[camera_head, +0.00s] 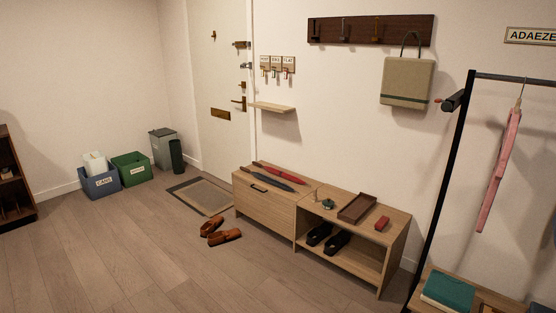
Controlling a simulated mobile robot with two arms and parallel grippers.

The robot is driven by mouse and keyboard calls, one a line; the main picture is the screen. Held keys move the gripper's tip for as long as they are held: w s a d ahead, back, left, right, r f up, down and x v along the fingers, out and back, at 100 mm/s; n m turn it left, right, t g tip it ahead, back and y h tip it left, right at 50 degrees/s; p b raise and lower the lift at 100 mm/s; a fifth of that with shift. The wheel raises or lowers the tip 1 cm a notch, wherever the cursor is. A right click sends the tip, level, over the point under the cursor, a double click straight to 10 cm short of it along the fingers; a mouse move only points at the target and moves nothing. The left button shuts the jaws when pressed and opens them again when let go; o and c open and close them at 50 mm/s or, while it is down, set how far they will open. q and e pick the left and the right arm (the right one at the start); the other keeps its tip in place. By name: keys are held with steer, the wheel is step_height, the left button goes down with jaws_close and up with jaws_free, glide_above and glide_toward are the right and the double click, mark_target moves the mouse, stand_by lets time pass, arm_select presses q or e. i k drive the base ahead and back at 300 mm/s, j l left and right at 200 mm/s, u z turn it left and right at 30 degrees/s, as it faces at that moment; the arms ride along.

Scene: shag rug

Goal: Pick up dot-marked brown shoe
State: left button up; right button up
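A pair of brown shoes lies on the wooden floor in front of the bench, close to the doormat. One brown shoe (212,226) is farther back and to the left. The other brown shoe (225,237) is nearer and to the right, with a small gap or slight contact between them that I cannot make out. No dot mark can be told on either shoe at this size. Neither of my grippers shows in the head view.
The wooden bench (265,217) stands just right of the shoes, with umbrellas and a brown tray (357,208) on top and black shoes (337,243) in its open shelf. A doormat (201,196) lies behind. Bins (131,169) stand back left. The left and front floor is clear.

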mark_target(208, 227)
steer(key=i, duration=0.85)
steer(key=i+l+u, duration=0.1)
steer(key=i, duration=0.8)
steer(key=i+l, duration=0.1)
steer(key=i, duration=0.75)
